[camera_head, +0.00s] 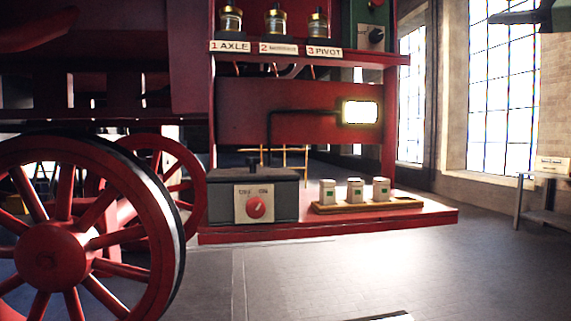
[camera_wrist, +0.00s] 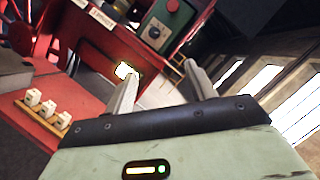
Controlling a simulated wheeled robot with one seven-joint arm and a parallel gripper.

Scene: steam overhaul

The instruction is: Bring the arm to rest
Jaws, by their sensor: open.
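My gripper (camera_wrist: 160,70) shows in the wrist view with its two pale fingers spread apart. Nothing is between them, and they touch nothing that I can see. The view behind the fingers is tilted. It takes in the red stand (camera_wrist: 88,100), the lit lamp (camera_wrist: 125,71) and a green panel with a red button (camera_wrist: 165,20). In the head view the gripper cannot be made out. A dark shape at the top right edge there is cut off, and I cannot tell what it is.
A red spoked wheel (camera_head: 52,258) stands at left. Three oilers stand above. Open floor (camera_head: 450,275) lies at right.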

